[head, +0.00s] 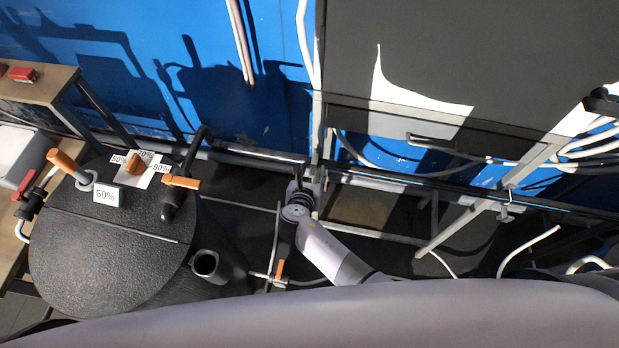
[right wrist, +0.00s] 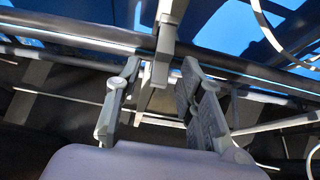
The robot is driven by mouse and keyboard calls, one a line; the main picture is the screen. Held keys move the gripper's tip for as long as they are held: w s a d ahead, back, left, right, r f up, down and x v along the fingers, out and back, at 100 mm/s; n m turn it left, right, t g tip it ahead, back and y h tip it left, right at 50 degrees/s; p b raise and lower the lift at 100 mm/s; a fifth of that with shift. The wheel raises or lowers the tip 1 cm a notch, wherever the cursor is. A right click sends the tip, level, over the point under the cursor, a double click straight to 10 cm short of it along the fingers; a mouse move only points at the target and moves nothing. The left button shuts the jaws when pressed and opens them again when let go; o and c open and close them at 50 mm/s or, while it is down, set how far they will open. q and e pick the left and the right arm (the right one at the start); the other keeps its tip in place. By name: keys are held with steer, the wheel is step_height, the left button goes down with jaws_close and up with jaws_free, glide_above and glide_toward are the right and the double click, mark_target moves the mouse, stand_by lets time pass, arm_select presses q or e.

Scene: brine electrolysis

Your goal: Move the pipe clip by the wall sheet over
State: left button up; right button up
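My right gripper (head: 306,180) reaches up to the dark horizontal pipe (head: 390,183) in the head view. In the right wrist view my right gripper (right wrist: 158,78) is open, its two grey fingers apart just below the pipe (right wrist: 85,37). A grey upright piece (right wrist: 165,45) crosses the pipe between and beyond the fingertips; I cannot tell whether it is the pipe clip or a frame post. No contact with it is clear. A small grey clip-like fitting (head: 506,205) hangs on the pipe farther right in the head view. My left gripper is not in view.
A dark wall sheet (head: 450,50) stands above the pipe, before a blue wall (head: 130,50). A black tank (head: 100,255) with orange-handled valves and a 60% label (head: 106,195) stands at the left. White hoses (head: 530,248) and frame bars crowd the right.

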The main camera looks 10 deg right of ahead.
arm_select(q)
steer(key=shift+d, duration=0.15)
arm_select(e)
steer(key=v, duration=1.2)
steer(key=shift+f, duration=0.2)
steer(key=s+d+f+m+g+y+b, duration=0.1)
steer(key=s+d+f+m+g+b, duration=0.25)
steer(key=f, duration=0.75)
steer(key=s+d+f+m+g+y+b, duration=0.15)
steer(key=s+f+m, duration=0.25)
steer(key=s+f, duration=0.5)
steer(key=s+d+f+m+g+b, duration=0.2)
steer(key=s+d+f+m+b, duration=0.15)
steer(key=f, duration=0.85)
arm_select(q)
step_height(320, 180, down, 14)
steer(key=b, duration=0.5)
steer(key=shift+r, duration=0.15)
arm_select(e)
steer(key=s+d+f+m+g, duration=0.1)
steer(key=s+d+f+m, duration=0.5)
steer(key=s+f+m, duration=0.2)
steer(key=s+d+f+m+g+y, duration=0.1)
steer(key=s+d+f+m+g, duration=0.1)
steer(key=s+d+f+m, duration=0.4)
steer(key=s+f+m, duration=0.2)
steer(key=s+m, duration=0.1)
steer(key=m, duration=0.2)
steer(key=shift+s+d, duration=0.3)
steer(key=shift+s, duration=0.05)
